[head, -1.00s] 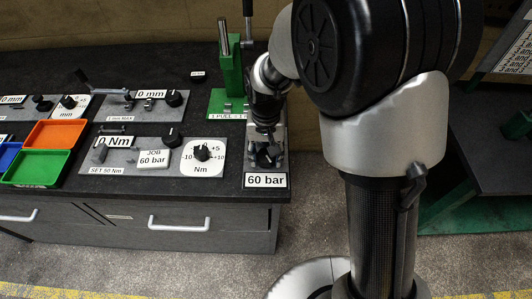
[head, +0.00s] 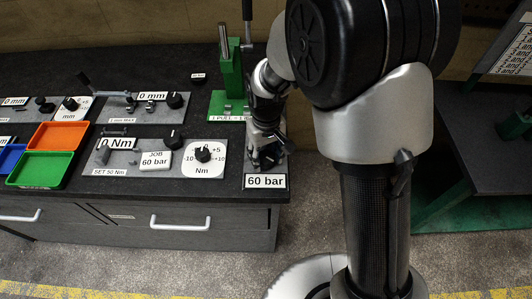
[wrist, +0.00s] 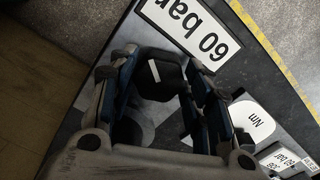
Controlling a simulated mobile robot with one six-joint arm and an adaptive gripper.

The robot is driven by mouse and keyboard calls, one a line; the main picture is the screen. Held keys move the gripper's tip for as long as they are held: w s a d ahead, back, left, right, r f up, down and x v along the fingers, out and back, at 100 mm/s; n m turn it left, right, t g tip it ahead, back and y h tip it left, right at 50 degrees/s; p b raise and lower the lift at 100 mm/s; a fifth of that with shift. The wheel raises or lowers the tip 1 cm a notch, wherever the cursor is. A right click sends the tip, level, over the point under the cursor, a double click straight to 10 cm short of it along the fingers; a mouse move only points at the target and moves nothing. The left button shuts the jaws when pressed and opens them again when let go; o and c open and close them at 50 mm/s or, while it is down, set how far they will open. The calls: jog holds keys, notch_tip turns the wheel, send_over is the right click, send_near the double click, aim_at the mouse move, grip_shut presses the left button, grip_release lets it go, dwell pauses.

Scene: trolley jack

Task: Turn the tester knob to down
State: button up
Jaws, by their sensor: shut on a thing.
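The tester knob (wrist: 168,78) is black with a white line on its top. In the wrist view it sits between the fingers of my gripper (wrist: 162,82), which is shut on it. In the head view my gripper (head: 266,153) points down over the tester at the right end of the bench, and the knob is mostly hidden behind it. The 60 bar label (head: 265,181) stands in front of the tester and also shows in the wrist view (wrist: 190,27). I cannot tell the knob's set position from the marks around it.
A white Nm dial with a black knob (head: 203,154) lies left of the tester. A green press (head: 231,75) stands behind it. Orange (head: 59,136) and green (head: 40,170) trays are at the left. The bench (head: 225,188) ends just right of the tester.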

aim_at(266, 158)
jog(key=shift+n, duration=0.6)
jog(key=o, duration=1.1)
jog(key=shift+c, duration=0.2)
notch_tip(266, 158, up, 12)
